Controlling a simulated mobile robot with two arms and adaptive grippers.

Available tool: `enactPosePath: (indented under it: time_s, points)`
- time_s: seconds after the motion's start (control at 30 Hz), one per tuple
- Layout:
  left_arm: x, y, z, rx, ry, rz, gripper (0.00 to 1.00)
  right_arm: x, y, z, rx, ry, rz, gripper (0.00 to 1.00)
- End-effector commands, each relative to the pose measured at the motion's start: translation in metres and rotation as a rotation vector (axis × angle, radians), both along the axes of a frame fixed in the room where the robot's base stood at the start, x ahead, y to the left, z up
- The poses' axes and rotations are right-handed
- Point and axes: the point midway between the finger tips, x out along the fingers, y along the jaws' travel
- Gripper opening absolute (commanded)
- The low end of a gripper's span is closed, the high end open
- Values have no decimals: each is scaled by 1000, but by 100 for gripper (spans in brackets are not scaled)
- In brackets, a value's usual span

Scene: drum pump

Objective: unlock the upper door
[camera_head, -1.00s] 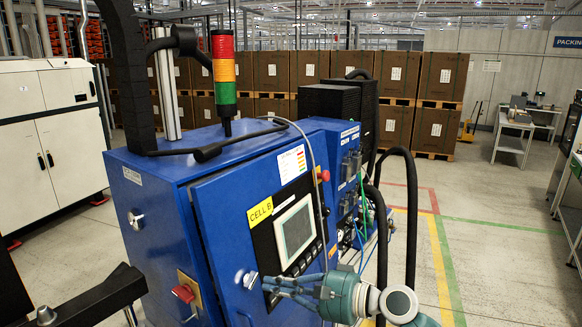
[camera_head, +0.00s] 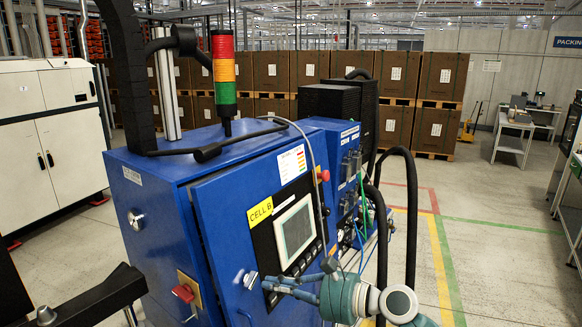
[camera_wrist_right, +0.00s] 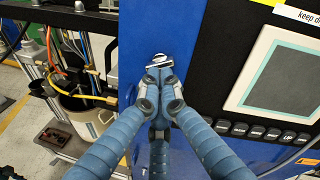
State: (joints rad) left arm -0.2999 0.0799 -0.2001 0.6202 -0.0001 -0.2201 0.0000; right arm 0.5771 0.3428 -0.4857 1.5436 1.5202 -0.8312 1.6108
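The blue cabinet's front door (camera_head: 215,215) carries a screen and a yellow CELL B label, and it looks shut. A small silver latch (camera_head: 250,280) sits on this door, left of the lower screen edge. My right gripper (camera_head: 268,285) comes to it from the right. In the right wrist view, the silver latch (camera_wrist_right: 158,60) shows just past the blue fingertips (camera_wrist_right: 159,78), which are drawn together around its near part and partly hide it. A round silver lock (camera_head: 136,219) sits on the cabinet's left side panel.
A red switch (camera_head: 183,292) on a yellow plate sits left of the door. A screen (camera_head: 294,231) with a button row is close to my right fingers. Black hoses (camera_head: 410,200) arch right of the cabinet.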

Motion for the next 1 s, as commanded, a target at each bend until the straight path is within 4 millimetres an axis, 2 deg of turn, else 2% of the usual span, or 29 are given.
enactPosePath:
  time_s: [0.33, 0.6, 1.0]
  points:
    - [0, 0, 0, 0, 0, 0, 40, 0, 0, 0, 22, 47, -10, 0]
    - [0, 0, 0, 0, 0, 0, 40, 0, 0, 0, 144, 310, -61, 0]
    - [0, 0, 0, 0, 0, 0, 40, 0, 0, 0, 184, 394, -79, 0]
